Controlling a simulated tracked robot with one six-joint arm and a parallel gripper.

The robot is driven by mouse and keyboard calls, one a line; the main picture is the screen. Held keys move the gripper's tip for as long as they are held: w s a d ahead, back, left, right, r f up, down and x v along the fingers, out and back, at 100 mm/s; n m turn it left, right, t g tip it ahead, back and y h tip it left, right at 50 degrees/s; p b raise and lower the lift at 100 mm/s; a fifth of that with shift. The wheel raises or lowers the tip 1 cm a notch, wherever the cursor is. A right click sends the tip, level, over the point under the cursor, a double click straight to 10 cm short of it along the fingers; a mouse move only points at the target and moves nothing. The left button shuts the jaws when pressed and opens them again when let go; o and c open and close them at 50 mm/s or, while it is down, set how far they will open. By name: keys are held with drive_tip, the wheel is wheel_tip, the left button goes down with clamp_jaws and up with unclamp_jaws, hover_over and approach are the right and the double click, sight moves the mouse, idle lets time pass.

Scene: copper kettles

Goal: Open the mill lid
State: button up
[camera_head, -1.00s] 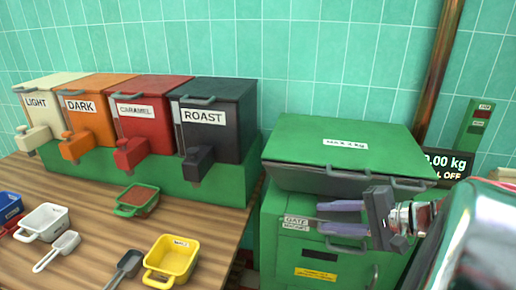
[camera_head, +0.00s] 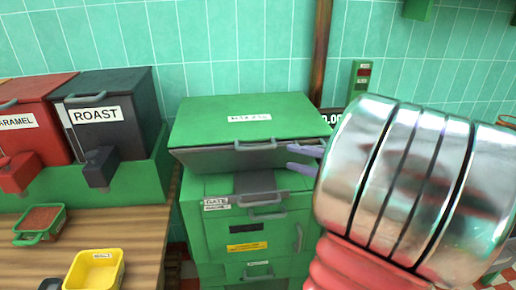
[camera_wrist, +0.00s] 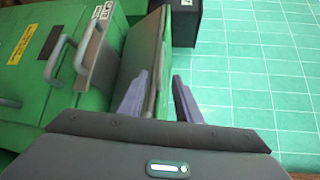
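The mill lid (camera_head: 205,113) is a green slab with a dark grey front edge and a label on top. It lies shut on the green mill body (camera_head: 222,238). A grey bar handle (camera_head: 262,146) runs along its front. My gripper (camera_head: 290,156) has its purple fingers at the right end of this handle, one above the other. In the wrist view, the fingers of my gripper (camera_wrist: 160,76) are apart, with the lid's edge (camera_wrist: 146,45) between or just beyond them. Whether they touch the handle cannot be told. My silvery wrist hides the right side.
A grey gate handle (camera_head: 264,199) sticks out below the lid. Dispensers, among them the dark roast one (camera_head: 110,120), stand to the left. A yellow scoop (camera_head: 95,270) and a green-rimmed one (camera_head: 40,222) stand on the wooden counter (camera_head: 140,240). A copper pipe (camera_head: 320,50) rises behind.

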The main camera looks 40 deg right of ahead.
sight(257, 149)
drive_tip(key=shift+x, duration=6.8)
drive_tip(key=shift+c, duration=0.3)
clamp_jaws()
